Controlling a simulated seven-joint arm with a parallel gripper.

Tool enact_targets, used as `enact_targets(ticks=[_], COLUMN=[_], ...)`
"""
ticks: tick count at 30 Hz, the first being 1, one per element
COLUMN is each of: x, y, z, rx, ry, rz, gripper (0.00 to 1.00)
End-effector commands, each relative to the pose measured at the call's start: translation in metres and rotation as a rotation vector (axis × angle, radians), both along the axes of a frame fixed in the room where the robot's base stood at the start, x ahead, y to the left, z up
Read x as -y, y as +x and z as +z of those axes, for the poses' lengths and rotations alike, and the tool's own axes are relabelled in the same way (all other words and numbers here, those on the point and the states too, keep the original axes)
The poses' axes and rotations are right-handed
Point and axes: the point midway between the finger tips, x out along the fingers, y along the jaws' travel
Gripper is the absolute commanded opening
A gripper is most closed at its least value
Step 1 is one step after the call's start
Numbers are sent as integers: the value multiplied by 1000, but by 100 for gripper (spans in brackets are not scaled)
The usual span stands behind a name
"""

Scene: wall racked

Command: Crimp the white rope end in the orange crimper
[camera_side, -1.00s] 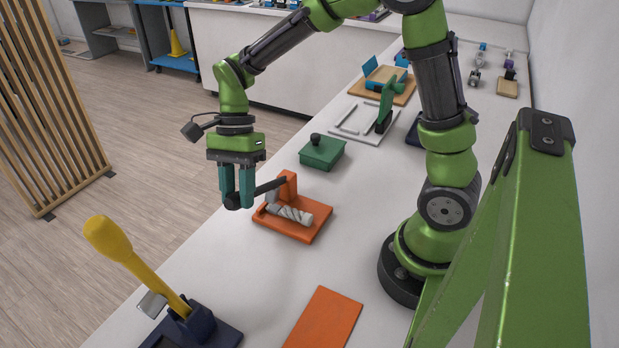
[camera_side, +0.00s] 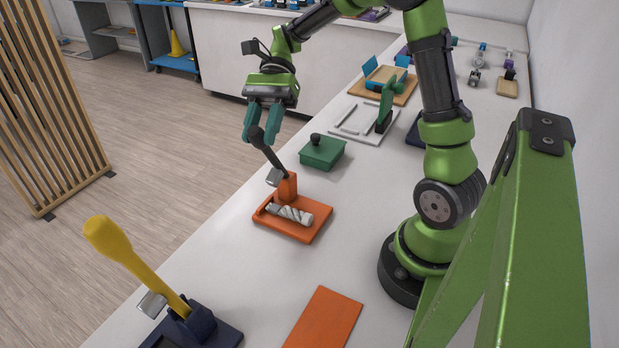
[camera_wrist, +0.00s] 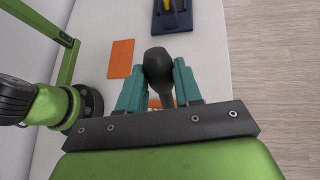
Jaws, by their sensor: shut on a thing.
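The orange crimper (camera_side: 315,218) sits on the white table, with an upright orange post at its back. Its dark lever (camera_side: 270,152) is tilted up from the post, toward the upper left. The white rope end (camera_side: 298,214), a striped grey-white cylinder, lies on the crimper's base below the raised lever. My gripper (camera_side: 258,134) is shut on the knob at the lever's tip, above the crimper. In the wrist view my gripper (camera_wrist: 160,88) has the black knob (camera_wrist: 158,65) between its teal fingers, and the knob hides most of the crimper.
A green box with a knobbed lid (camera_side: 322,152) stands just behind the crimper. A navy press with a yellow lever (camera_side: 140,262) stands at the front left. A flat orange plate (camera_side: 323,318) lies in front. The table between them is bare.

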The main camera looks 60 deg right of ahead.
Motion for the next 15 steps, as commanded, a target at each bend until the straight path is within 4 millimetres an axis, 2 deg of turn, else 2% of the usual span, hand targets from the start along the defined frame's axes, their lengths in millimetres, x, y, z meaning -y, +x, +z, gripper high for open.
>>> enact_targets(ticks=[3, 15], x=[7, 10], y=[0, 0], z=[-1, -2], rx=[0, -3], ry=[-13, -20], rz=[-8, -10], gripper=[0, 0])
